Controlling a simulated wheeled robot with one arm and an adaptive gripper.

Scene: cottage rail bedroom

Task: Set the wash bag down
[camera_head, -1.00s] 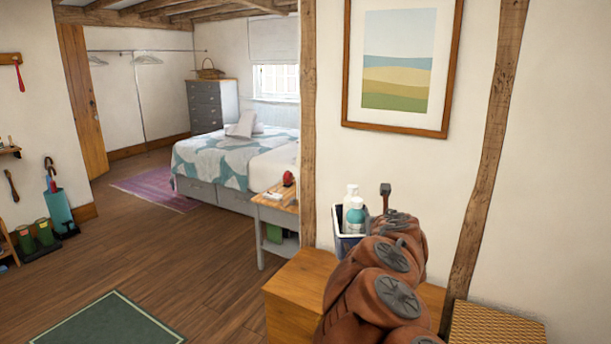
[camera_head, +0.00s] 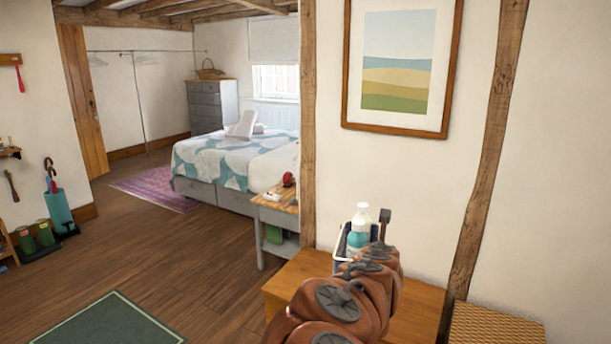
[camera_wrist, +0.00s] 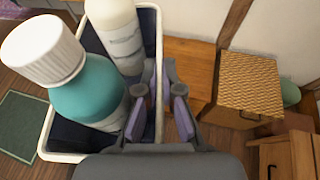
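The wash bag (camera_head: 341,262) is an open-topped dark navy holder with a white rim, holding a teal bottle with a white cap (camera_head: 357,236) and a white bottle (camera_head: 362,212). My gripper (camera_wrist: 160,112) has one finger inside the bag and one outside, shut on its side wall. In the wrist view the bag's rim (camera_wrist: 49,128) fills the left side, with both bottles upright in it. In the head view the bag is over the wooden cabinet top (camera_head: 290,285). My arm hides its lower part, so I cannot tell whether it touches the top.
A woven box (camera_head: 495,325) stands right of the cabinet; it also shows in the wrist view (camera_wrist: 250,82). A wall post and framed picture (camera_head: 398,65) are behind. A small side table (camera_head: 272,215) stands left, beside the bed.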

